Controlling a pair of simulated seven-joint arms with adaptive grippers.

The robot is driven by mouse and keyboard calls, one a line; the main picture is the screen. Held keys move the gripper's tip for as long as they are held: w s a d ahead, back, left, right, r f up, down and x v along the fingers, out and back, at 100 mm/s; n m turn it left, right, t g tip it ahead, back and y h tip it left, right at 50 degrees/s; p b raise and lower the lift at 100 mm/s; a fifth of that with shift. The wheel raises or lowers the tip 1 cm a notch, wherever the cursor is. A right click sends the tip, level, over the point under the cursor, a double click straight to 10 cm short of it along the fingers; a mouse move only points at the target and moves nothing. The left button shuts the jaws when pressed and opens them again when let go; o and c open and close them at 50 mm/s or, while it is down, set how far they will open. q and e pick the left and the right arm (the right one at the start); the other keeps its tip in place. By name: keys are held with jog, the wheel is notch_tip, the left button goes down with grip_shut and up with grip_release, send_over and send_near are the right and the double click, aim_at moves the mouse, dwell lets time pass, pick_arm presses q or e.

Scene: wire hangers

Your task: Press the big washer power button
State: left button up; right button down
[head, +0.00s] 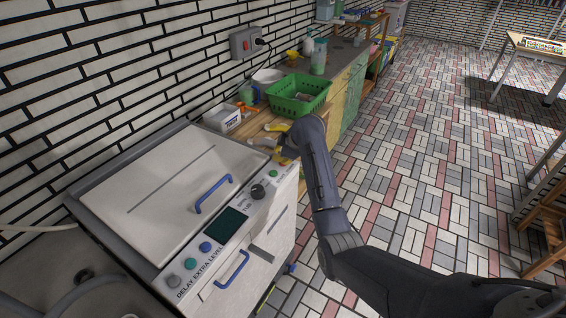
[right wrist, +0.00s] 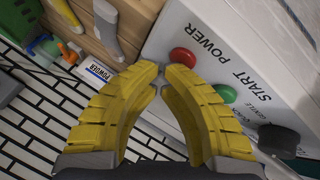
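The white washer (head: 160,185) stands at the left of the head view, with a sloping control panel along its edge. In the right wrist view the panel carries a red button (right wrist: 183,57) by the word POWER and a green button (right wrist: 226,94) by START. My right gripper (right wrist: 162,71) has yellow fingers whose tips come together just beside the red button. Whether they touch it I cannot tell. In the head view my right gripper (head: 279,150) is over the panel's far end and hides the red button there. My left gripper is out of view.
A black dial (head: 257,191), dark screen (head: 225,225) and blue handle (head: 214,194) are on the washer. A wooden counter beyond holds a green basket (head: 298,95) and a white powder box (head: 222,118).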

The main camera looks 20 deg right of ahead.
jog(key=shift+r, duration=0.75)
jog(key=shift+r, duration=2.5)
